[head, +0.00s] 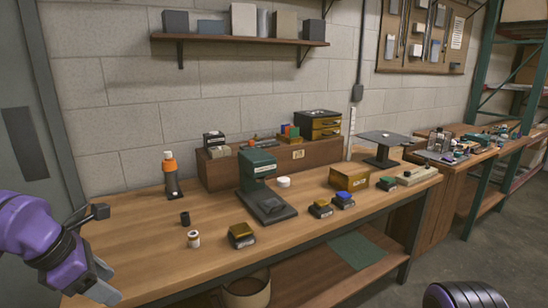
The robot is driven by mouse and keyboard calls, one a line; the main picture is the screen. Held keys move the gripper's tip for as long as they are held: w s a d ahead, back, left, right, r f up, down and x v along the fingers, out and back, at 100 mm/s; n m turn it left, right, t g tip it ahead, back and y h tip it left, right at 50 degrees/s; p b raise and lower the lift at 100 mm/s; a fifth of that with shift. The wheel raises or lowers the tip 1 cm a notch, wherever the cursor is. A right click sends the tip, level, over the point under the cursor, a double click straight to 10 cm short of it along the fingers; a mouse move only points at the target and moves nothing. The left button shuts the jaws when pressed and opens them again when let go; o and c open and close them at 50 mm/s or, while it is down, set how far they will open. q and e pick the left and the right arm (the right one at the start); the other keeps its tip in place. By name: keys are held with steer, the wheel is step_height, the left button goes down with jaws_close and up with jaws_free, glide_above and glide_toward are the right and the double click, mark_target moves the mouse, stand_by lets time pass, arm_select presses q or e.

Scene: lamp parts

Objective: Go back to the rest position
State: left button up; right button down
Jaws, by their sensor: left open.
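My left gripper (104,283) is at the lower left, near the front left edge of the wooden workbench (140,255). Its pale fingers are open with nothing seen between them, and the purple arm comes in from the left. My right gripper is out of view. A purple and black part, likely of my right arm, shows at the bottom right edge. On the bench, a dark green press-like device (259,180) stands in the middle. A small black cup (185,218) and a small white-capped jar (193,239) stand nearest the gripper.
A small yellow-topped box (241,235) sits near the front edge. A brass-coloured box (349,177) and several small blocks lie to the right. A round bin (246,290) stands below the bench. A wall shelf (240,40) hangs above. Floor at the right is clear.

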arm_select(q)
steer(key=w+f+m+t+y, duration=0.1)
steer(key=w+f+t+y, duration=0.2)
steer(key=w+f+y, duration=0.55)
steer(key=s+d+f+m+h, duration=0.1)
steer(key=s+d+f+m, duration=0.2)
steer(key=f, duration=0.5)
steer(key=s+f+m, duration=0.3)
steer(key=f+m, duration=0.1)
steer(key=f, duration=0.3)
steer(key=s+f+m+g, duration=0.1)
steer(key=s+f+m, duration=0.5)
steer(key=s, duration=0.5)
steer(key=s+f+m+g+h, duration=0.1)
steer(key=s+f+m, duration=0.4)
steer(key=s+f, duration=0.5)
steer(key=shift+s+a+f+m+g, duration=0.25)
steer(key=shift+s+f+m+g, duration=0.25)
steer(key=shift+s, duration=0.4)
steer(key=shift+r, duration=0.15)
